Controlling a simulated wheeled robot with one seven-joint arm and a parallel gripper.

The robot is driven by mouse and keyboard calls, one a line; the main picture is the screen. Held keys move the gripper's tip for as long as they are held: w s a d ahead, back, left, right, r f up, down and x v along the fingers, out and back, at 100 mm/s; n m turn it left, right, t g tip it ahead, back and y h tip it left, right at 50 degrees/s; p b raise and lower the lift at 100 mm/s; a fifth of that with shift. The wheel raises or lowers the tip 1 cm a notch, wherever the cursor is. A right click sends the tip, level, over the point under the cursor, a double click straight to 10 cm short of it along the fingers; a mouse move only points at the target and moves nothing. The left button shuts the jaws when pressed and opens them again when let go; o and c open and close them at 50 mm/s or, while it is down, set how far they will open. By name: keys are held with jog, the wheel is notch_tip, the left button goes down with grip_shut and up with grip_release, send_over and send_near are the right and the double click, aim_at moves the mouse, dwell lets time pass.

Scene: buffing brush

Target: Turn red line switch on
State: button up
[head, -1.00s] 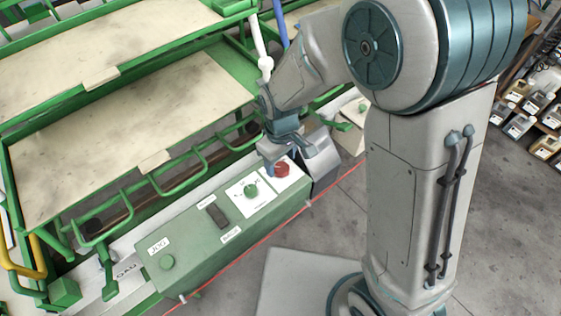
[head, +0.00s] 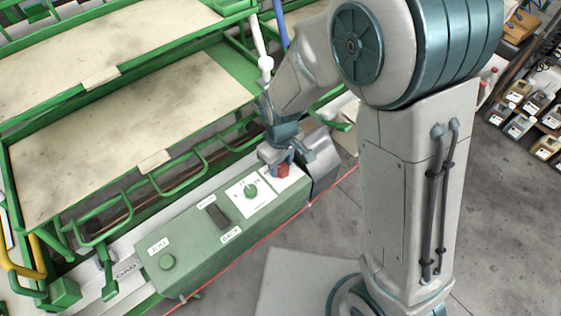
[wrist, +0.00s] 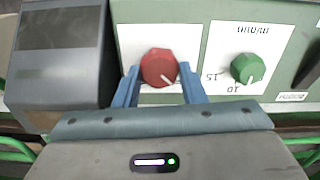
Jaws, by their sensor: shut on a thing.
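The red line switch is a red rotary knob (wrist: 159,67) with a white pointer mark, on a white plate on the green control box. In the wrist view its mark points to the lower right. In the head view the red knob (head: 284,170) is partly hidden by my gripper. My gripper (wrist: 159,88) has its two blue fingers on either side of the knob, shut on it. In the head view my gripper (head: 281,163) is over the right end of the control box (head: 200,245).
A green knob (wrist: 245,68) on a numbered white plate sits close beside the red one. A grey box (wrist: 57,55) stands close on the other side. A dark rocker switch (head: 217,215) and a green JOG button (head: 167,262) are farther along the box.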

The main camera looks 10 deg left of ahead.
aim_at(282, 166)
jog(key=m, duration=0.4)
jog(key=shift+b, duration=0.3)
jog(key=m, duration=0.4)
jog(key=shift+m, duration=0.3)
jog(key=m, duration=0.4)
jog(key=shift+m, duration=0.3)
jog(key=m+p, duration=0.1)
jog(key=m, duration=0.3)
jog(key=shift+d, duration=0.1)
jog(key=shift+m, duration=0.3)
jog(key=o, duration=1)
notch_tip(282, 166, up, 14)
jog(key=shift+p, duration=0.4)
